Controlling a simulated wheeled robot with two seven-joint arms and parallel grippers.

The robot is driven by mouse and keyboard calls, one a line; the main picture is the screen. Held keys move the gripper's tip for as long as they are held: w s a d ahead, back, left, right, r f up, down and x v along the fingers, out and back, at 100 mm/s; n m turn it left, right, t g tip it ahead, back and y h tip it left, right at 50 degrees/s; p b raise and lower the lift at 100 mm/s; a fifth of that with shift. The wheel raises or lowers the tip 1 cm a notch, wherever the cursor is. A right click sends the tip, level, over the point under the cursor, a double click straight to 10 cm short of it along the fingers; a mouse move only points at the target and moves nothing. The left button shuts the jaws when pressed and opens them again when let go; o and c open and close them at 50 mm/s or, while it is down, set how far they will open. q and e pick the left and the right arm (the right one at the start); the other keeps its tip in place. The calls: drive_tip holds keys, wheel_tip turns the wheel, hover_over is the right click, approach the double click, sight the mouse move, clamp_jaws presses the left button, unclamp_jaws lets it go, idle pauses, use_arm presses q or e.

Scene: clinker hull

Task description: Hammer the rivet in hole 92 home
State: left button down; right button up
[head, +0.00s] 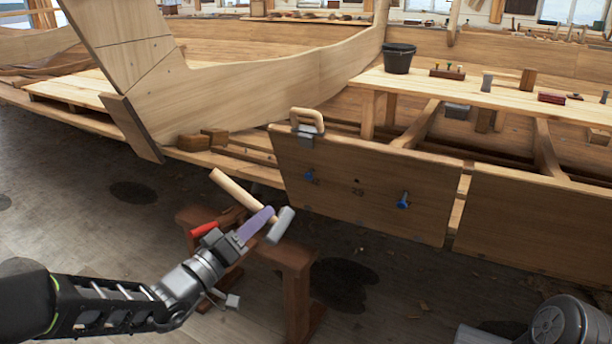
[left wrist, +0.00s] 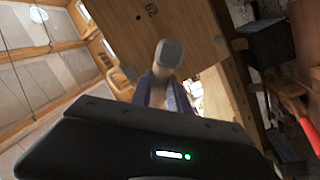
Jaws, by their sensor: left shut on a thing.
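My left gripper (head: 256,226) has purple fingers shut on a hammer. The hammer (head: 233,188) has a pale wooden handle and a grey head, and is held tilted in front of the hull, apart from the plank. In the left wrist view the hammer's grey face (left wrist: 171,53) shows between the fingers. The plank (head: 400,225) carries a small dark number mark, which looks like 92 in the left wrist view (left wrist: 151,10). A small dark spot (left wrist: 138,17) lies beside the mark; I cannot tell whether it is a hole or a rivet. My right gripper is not visible.
Two blue fasteners (head: 404,200) sit on the plank, and a wooden-handled clamp (head: 307,122) grips its top edge. A brown trestle (head: 288,256) with a red-handled tool (head: 204,229) stands below my gripper. A bench (head: 465,92) behind holds a black bucket (head: 399,58).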

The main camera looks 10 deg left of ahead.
use_arm(q)
drive_tip(key=shift+r+b, duration=0.15)
drive_tip(key=shift+b, duration=0.15)
idle(0.4)
drive_tip(key=shift+w+r, duration=0.15)
drive_tip(key=shift+w, duration=0.05)
drive_tip(key=a+r+x, duration=0.1)
drive_tip(key=r+x, duration=0.1)
drive_tip(key=x, duration=0.8)
drive_tip(key=s+a+f, duration=0.1)
drive_tip(key=s, duration=0.2)
drive_tip(key=s+a+f, duration=0.1)
drive_tip(key=s, duration=0.2)
drive_tip(key=s+a+f, duration=0.1)
drive_tip(key=s+f, duration=0.1)
drive_tip(key=s, duration=0.1)
drive_tip(key=shift+a+f, duration=0.15)
drive_tip(key=shift+a, duration=0.25)
